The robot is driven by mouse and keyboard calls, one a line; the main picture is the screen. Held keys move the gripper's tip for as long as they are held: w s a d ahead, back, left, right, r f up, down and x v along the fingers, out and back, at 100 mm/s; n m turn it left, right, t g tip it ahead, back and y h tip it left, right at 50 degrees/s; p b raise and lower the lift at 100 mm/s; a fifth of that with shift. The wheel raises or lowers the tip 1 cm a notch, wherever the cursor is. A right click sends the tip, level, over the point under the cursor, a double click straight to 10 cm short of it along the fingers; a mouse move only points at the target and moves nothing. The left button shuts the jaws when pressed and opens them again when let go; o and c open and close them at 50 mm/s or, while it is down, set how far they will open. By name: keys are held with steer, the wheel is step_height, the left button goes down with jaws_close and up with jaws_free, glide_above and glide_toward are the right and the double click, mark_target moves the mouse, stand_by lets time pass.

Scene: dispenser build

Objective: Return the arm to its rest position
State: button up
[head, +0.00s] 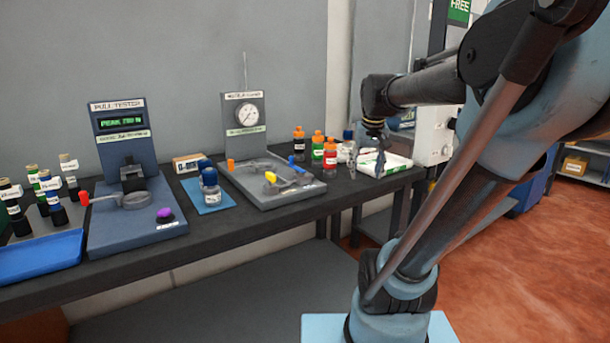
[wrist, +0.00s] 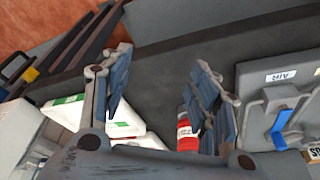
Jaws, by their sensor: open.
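My arm reaches over the right end of the dark bench in the head view. My gripper (head: 368,150) hangs fingers down near the white packets at that end. In the wrist view my gripper (wrist: 160,90) is open, with a wide gap between its two fingers and only the dark bench top behind the gap. It holds nothing. A red-labelled bottle (wrist: 187,132) shows partly behind the right finger, and a white and green packet (wrist: 110,115) lies behind the left finger.
The bench (head: 190,228) carries a pull tester (head: 125,150), a gauge station (head: 245,110), capped bottles (head: 330,155) and a blue tray (head: 38,258). White packets (head: 385,164) lie at its right end. Open red floor (head: 500,240) is to the right.

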steer(key=s+f+g, duration=0.1)
steer(key=s+f, duration=1.6)
steer(key=shift+s+f, duration=0.25)
steer(key=shift+f, duration=0.15)
steer(key=shift+d, duration=0.1)
